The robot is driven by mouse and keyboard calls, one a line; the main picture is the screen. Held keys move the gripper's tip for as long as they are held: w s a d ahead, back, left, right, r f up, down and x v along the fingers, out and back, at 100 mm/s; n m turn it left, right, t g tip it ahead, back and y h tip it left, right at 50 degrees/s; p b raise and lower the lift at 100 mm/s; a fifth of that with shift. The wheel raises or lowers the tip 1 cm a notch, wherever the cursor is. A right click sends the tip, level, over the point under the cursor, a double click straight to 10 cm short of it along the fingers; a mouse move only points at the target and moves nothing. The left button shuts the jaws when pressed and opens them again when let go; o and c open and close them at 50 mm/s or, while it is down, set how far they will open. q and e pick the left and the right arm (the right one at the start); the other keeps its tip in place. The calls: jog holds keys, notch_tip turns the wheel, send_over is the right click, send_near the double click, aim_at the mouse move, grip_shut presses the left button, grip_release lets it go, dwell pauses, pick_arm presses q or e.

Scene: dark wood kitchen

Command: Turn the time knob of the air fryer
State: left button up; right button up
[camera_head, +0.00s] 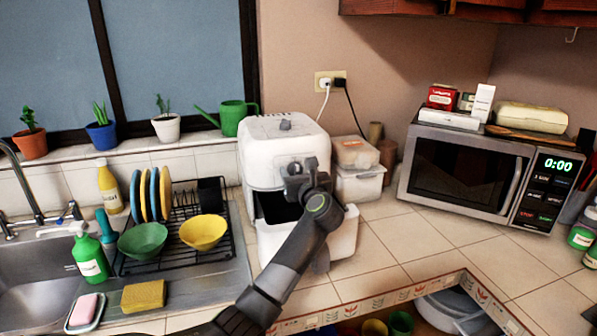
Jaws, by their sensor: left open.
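The white air fryer (262,170) stands on the tiled counter near the middle of the view. Its lower basket drawer (345,238) is out at the front, with a dark gap above it. A small grey knob-like part (285,125) shows on the sloping top. My left arm reaches up from the bottom, and my left gripper (296,175) is in front of the upper front face. It is open, and I see nothing held in it. It hides part of the front, and I cannot tell whether it touches the fryer. My right gripper is not in view.
A dish rack (180,250) with plates and bowls stands left of the fryer, beside the sink (40,285). Plastic containers (358,180) stand close at its right. A microwave (470,175) is further right. Bare counter tiles (410,235) lie between.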

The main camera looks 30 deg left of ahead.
pick_arm(q)
jog(key=c, duration=1)
jog(key=shift+r+m+p, duration=0.15)
jog(key=shift+m+p, duration=0.55)
jog(key=shift+p, duration=0.3)
jog(key=m+p, duration=0.4)
jog(key=p, duration=0.1)
jog(key=shift+w+d+m, duration=0.15)
jog(key=shift+m, duration=0.25)
jog(key=m+p, duration=0.2)
jog(key=shift+p, duration=0.4)
jog(key=shift+f+m+p, duration=0.25)
jog(key=shift+m+p, duration=0.05)
jog(key=shift+m, duration=0.3)
jog(key=shift+f, duration=0.1)
jog(key=o, duration=1)
